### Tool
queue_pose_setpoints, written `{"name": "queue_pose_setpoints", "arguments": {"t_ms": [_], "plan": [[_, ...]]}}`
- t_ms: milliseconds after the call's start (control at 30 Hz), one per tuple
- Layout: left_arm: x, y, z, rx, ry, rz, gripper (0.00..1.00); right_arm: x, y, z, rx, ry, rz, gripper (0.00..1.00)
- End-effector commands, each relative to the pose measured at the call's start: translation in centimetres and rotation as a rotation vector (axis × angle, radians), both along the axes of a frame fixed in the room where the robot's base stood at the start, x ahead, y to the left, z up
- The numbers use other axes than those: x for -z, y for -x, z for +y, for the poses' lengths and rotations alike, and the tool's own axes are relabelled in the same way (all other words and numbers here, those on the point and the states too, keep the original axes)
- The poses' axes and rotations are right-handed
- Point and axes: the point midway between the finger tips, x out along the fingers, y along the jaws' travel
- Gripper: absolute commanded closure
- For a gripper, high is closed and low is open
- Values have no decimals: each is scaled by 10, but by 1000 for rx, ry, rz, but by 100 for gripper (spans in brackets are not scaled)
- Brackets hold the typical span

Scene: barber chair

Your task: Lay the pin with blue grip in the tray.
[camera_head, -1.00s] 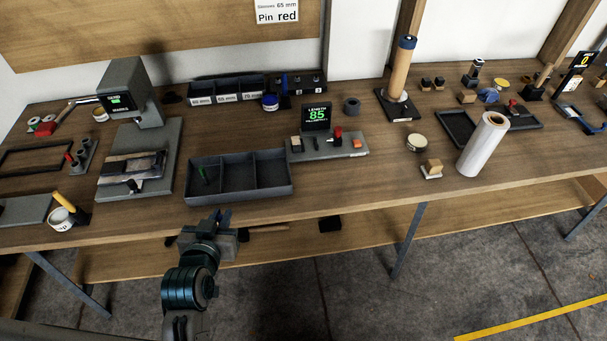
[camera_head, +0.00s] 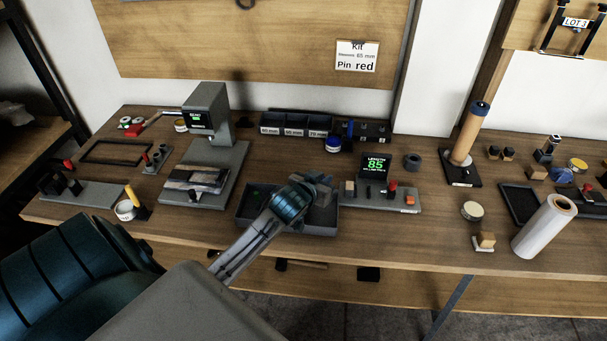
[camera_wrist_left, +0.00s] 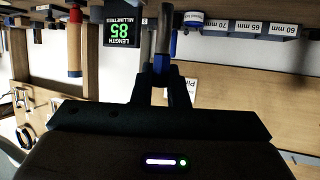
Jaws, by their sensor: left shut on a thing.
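My left gripper (camera_head: 324,184) is above the right part of the dark three-compartment tray (camera_head: 318,231). In the wrist view its fingers (camera_wrist_left: 170,84) are shut on the blue grip of a pin (camera_wrist_left: 158,64), whose grey shaft sticks out beyond the fingertips. In the head view the gripper hides the pin, so its height above the tray floor cannot be told. My arm covers much of the middle of the tray. My right gripper is not in view.
A gauge reading 85 (camera_head: 376,167) stands just right of the tray, and a grey press (camera_head: 208,115) stands to its left. Labelled bins (camera_head: 295,125) and a blue-lidded jar (camera_head: 333,144) are behind. A white roll (camera_head: 545,226) stands at right.

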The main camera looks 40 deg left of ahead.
Motion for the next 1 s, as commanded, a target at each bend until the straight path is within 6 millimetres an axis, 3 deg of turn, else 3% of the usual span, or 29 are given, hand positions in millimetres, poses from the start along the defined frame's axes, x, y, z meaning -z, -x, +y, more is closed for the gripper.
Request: {"name": "queue_pose_setpoints", "arguments": {"t_ms": [133,533,933,967,1000], "plan": [[27,1,-1,0,2,5,100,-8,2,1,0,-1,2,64],[75,1,-1,1,0,3,100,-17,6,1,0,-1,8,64],[84,1,-1,3,-1,1,100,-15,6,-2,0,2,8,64],[84,1,-1,3,-1,1,85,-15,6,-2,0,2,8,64],[83,1,-1,3,-1,0,77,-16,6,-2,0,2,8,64]]}}
